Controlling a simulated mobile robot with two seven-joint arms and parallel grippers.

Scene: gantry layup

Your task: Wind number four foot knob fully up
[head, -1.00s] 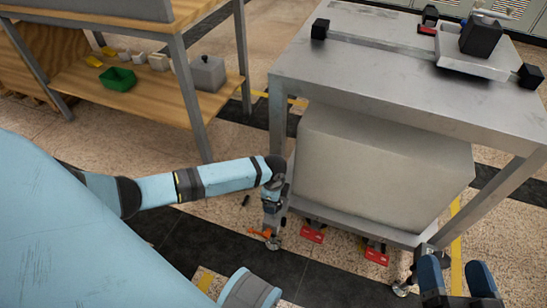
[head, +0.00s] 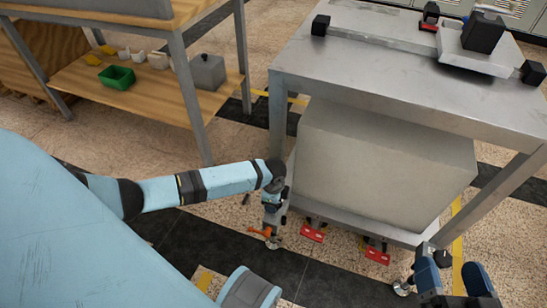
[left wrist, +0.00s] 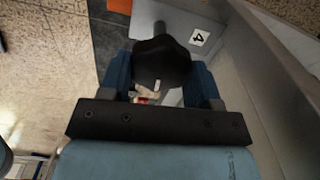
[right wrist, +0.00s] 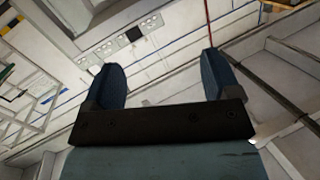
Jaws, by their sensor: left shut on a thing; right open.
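The number four foot knob (left wrist: 160,62) is black and lobed, with a small white mark. It shows in the left wrist view below a white label (left wrist: 199,38) reading 4. My left gripper (head: 272,216) is low by the near-left leg of the steel table (head: 400,85), and its fingers are shut on both sides of the knob. In the head view the gripper hides the knob. A metal foot (head: 274,243) shows just below, with an orange part (head: 260,231) beside it. My right gripper (head: 455,278) is open and empty at the lower right.
A large grey block (head: 385,165) fills the space under the tabletop. Two red parts, one left (head: 313,233) and one right (head: 377,257), sit low at the frame's front. Another foot (head: 402,287) stands near my right gripper. A wooden shelf (head: 150,105) stands at left.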

